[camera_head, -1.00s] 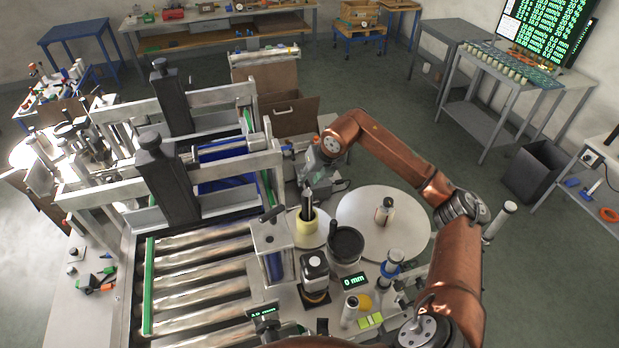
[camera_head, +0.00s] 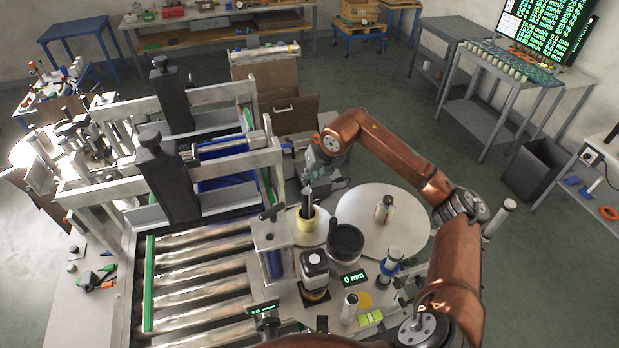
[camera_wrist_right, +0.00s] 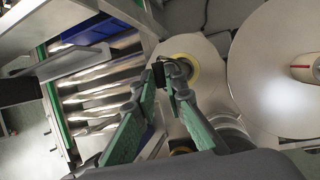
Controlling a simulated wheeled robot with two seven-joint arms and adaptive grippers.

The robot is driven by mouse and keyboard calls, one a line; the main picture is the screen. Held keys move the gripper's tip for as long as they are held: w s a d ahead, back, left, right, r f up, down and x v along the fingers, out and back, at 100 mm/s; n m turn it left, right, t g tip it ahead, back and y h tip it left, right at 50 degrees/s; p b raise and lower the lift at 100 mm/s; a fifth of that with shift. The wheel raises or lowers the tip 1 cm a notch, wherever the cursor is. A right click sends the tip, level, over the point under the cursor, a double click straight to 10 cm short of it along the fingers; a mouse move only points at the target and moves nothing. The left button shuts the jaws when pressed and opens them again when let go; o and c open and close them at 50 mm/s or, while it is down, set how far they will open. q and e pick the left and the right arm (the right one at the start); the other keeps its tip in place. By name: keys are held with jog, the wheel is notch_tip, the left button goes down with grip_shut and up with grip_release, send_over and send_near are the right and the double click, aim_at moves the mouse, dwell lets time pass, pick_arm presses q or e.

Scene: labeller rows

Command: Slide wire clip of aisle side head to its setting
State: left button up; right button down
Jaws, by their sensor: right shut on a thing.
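The head on the aisle side carries a large white disc (camera_head: 395,228) and a yellow ring (camera_head: 306,222) around a dark upright core. My right gripper (camera_head: 309,184) is above the yellow ring, at the end of the copper-coloured arm. In the right wrist view its green-padded fingers converge on a small black piece (camera_wrist_right: 158,74), and the gripper is shut on it. The piece looks like the wire clip, but its lower part and its track are hidden. The yellow ring (camera_wrist_right: 184,66) shows just behind the fingertips there. A small display (camera_head: 354,279) reads 0 mm. My left gripper is out of view.
A roller conveyor (camera_head: 200,272) runs at the left of the head, with metal frames and black posts beyond.

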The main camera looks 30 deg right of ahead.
notch_tip(320, 180, up, 6)
jog(key=shift+f+p, duration=0.15)
jog(key=shift+p, duration=0.2)
jog(key=c, duration=2)
grip_release()
jog(key=shift+f, duration=0.1)
jog(key=shift+o, duration=0.2)
jog(key=v, duration=1.2)
